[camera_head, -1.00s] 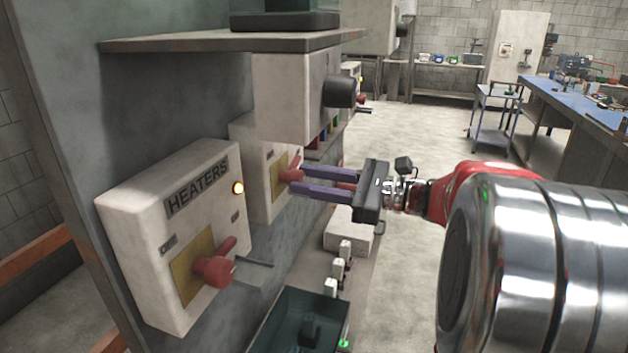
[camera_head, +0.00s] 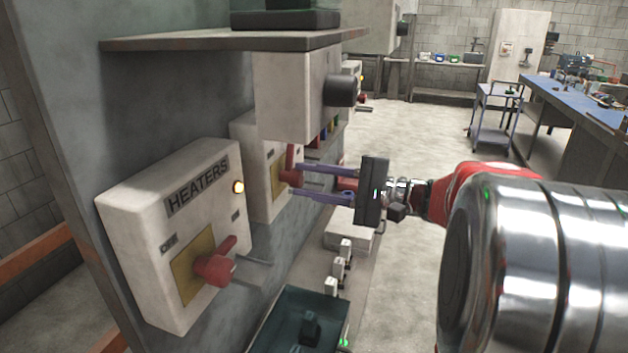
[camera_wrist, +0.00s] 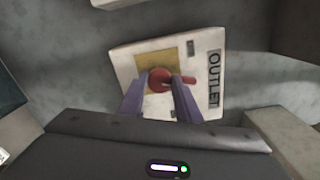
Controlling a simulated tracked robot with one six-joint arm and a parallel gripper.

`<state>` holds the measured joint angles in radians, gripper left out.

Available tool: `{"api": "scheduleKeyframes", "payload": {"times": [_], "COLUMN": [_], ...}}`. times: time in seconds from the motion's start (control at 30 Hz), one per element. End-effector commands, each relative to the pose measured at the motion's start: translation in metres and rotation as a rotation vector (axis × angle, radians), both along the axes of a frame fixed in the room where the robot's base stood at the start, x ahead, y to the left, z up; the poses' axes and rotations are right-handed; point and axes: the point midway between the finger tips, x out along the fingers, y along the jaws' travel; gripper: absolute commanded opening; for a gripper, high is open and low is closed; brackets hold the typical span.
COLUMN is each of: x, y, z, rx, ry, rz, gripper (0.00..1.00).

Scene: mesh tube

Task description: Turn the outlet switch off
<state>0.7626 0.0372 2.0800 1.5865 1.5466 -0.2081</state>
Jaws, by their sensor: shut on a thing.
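The outlet switch is a red rotary knob (camera_head: 289,177) on a yellow plate. Its white box (camera_head: 262,170) hangs on the grey panel behind the heaters box. The wrist view shows the knob (camera_wrist: 158,79) and the OUTLET label (camera_wrist: 214,79), turned sideways. The knob's handle points up in the head view, toward the label in the wrist view. My gripper (camera_head: 296,180) is shut on the knob, one purple finger on each side. The fingers partly cover the knob, and the box's position marks are not readable.
The heaters box (camera_head: 150,235) with its own red knob (camera_head: 215,267) and lit yellow lamp (camera_head: 238,187) is nearer, left of my gripper. A grey box with a black knob (camera_head: 340,90) sits above. A dark bin (camera_head: 275,330) lies below. Floor to the right is open.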

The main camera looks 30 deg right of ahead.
Motion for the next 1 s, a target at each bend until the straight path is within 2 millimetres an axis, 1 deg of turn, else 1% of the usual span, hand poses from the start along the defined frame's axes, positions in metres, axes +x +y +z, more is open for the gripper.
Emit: {"api": "scheduleKeyframes", "payload": {"times": [0.03, 0.2, 0.4, 0.63, 1.0], "x": [-0.0003, -0.0005, -0.0007, -0.0009, -0.001], "y": [0.0027, 0.003, 0.0034, 0.0037, 0.0039], "z": [-0.0008, -0.0017, -0.0026, -0.0033, -0.0042], "rx": [-0.03, -0.126, -0.206, -0.246, -0.252], "ry": [-0.028, -0.123, -0.202, -0.242, -0.246], "rz": [0.007, 0.007, 0.008, 0.009, 0.011], "gripper": [0.08, 0.08, 0.08, 0.08, 0.08]}}
